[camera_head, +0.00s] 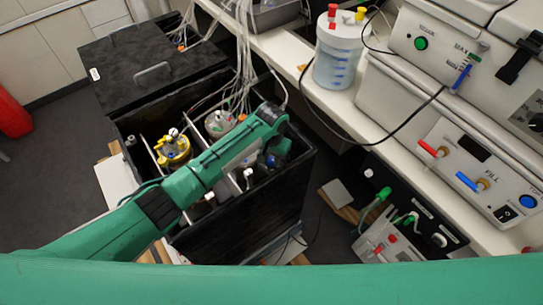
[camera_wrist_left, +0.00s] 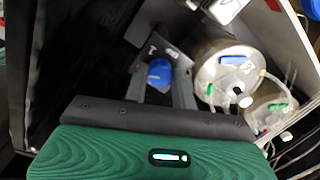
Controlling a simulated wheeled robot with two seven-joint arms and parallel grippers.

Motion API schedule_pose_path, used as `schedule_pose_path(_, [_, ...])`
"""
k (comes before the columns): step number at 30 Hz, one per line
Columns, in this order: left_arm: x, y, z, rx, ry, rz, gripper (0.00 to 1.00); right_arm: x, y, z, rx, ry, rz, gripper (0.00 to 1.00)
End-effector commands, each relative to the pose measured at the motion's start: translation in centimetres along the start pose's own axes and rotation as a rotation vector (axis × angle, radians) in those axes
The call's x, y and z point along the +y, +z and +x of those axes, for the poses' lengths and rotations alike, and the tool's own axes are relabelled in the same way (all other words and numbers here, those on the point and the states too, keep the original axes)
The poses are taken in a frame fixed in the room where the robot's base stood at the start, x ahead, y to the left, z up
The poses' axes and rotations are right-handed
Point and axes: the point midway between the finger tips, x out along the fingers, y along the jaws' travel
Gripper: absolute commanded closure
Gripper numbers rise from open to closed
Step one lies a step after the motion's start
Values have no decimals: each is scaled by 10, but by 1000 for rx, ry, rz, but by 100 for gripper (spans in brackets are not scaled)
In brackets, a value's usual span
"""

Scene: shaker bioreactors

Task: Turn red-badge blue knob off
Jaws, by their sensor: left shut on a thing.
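A blue knob (camera_wrist_left: 160,73) sits low inside the black box, between the two grey fingers of my left gripper (camera_wrist_left: 160,82) in the left wrist view. The fingers are shut on it, one on each side. In the head view my left arm reaches over the box from the left, and the blue knob (camera_head: 272,160) shows just past the left gripper (camera_head: 276,157), partly hidden by it. I cannot make out a red badge on or beside this knob. My right gripper is in neither view.
The black box (camera_head: 295,185) holds a yellow-capped vessel (camera_head: 173,150) and a clear-lidded vessel (camera_head: 219,122), with tubes rising from them. Its lid (camera_head: 120,65) is at the back left. A bench with instruments (camera_head: 470,160) and a white bottle (camera_head: 338,60) stands at right.

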Motion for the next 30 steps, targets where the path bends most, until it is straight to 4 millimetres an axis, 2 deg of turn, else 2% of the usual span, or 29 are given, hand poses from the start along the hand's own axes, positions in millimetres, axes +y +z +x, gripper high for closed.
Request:
schedule_pose_path(15, [0,-1,-4,1,0,423,96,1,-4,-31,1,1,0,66])
schedule_pose_path(30, [0,-1,-2,2,-2,899,96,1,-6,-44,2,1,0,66])
